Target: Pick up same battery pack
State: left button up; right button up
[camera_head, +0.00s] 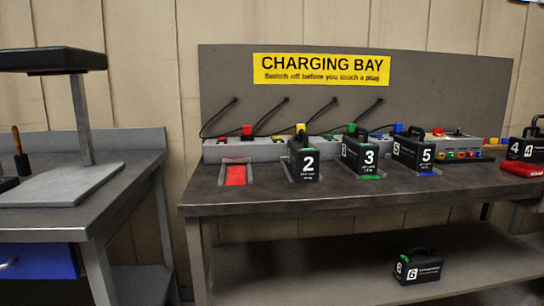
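Several black battery packs with handles and white numbers are in view. Pack 2 (305,163), pack 3 (365,158) and pack 5 (413,153) stand upright in a row on the charging bench (280,199). Pack 4 (524,149) stands at the right edge of the picture, partly cut off. Pack 6 (418,269) stands on the lower shelf (320,275) under the bench. Left of pack 2 is an empty slot with a red pad (236,175). Neither of my grippers shows in the head view.
Behind the packs runs a grey charger strip (225,152) with coloured plugs and black cables. A yellow "CHARGING BAY" sign (321,69) is on the back panel. At left is another grey table (60,222) with a stand and a blue drawer (38,262).

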aim_at(304, 158)
jog(key=i+l+u, duration=0.15)
jog(key=l, duration=0.2)
jog(key=i+l+u, duration=0.1)
jog(key=l, duration=0.25)
jog(key=i+l+u, duration=0.15)
jog(key=i+l, duration=0.3)
jog(key=l, duration=0.25)
jog(key=i+l, duration=0.15)
jog(key=l, duration=0.25)
jog(key=i+l+u, duration=0.1)
jog(key=l, duration=0.3)
